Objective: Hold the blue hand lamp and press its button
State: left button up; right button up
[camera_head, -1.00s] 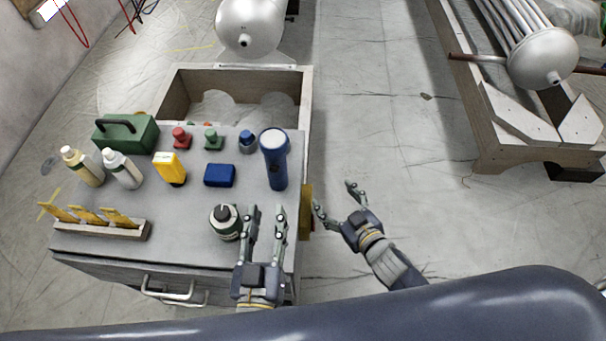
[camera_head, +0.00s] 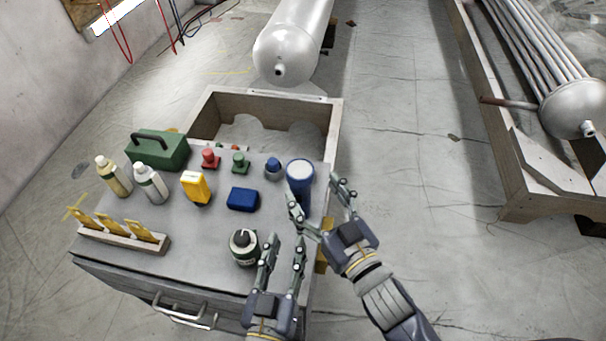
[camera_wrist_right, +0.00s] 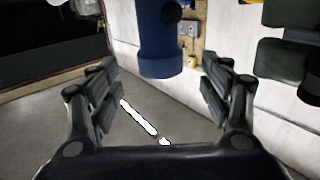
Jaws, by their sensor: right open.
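The blue hand lamp (camera_head: 300,179) stands near the right edge of the grey-topped cabinet (camera_head: 210,236), with a pale round top. Its blue body shows at the top of the right wrist view (camera_wrist_right: 160,45), with a dark round spot, perhaps the button, near its upper right. My right gripper (camera_head: 318,201) is open and empty at the cabinet's right edge; its fingers point towards the lamp, which is ahead of and between them. My left gripper (camera_head: 284,246) is open and empty at the front of the cabinet, beside the dark round knob device.
The knob device (camera_head: 243,246), a blue box (camera_head: 242,199), a yellow device (camera_head: 196,188) and a blue button piece (camera_head: 273,168) stand left of the lamp. Bottles, a green toolbox (camera_head: 158,150) and a yellow-tagged rack (camera_head: 122,239) are farther left.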

aim_at(299, 173)
jog(key=x, duration=0.6)
jog(key=shift+w+a, duration=0.2)
jog(key=shift+w, duration=0.15)
jog(key=c, duration=1.3)
pick_arm(q)
grip_shut()
pick_arm(e)
jog(key=shift+o, duration=0.2)
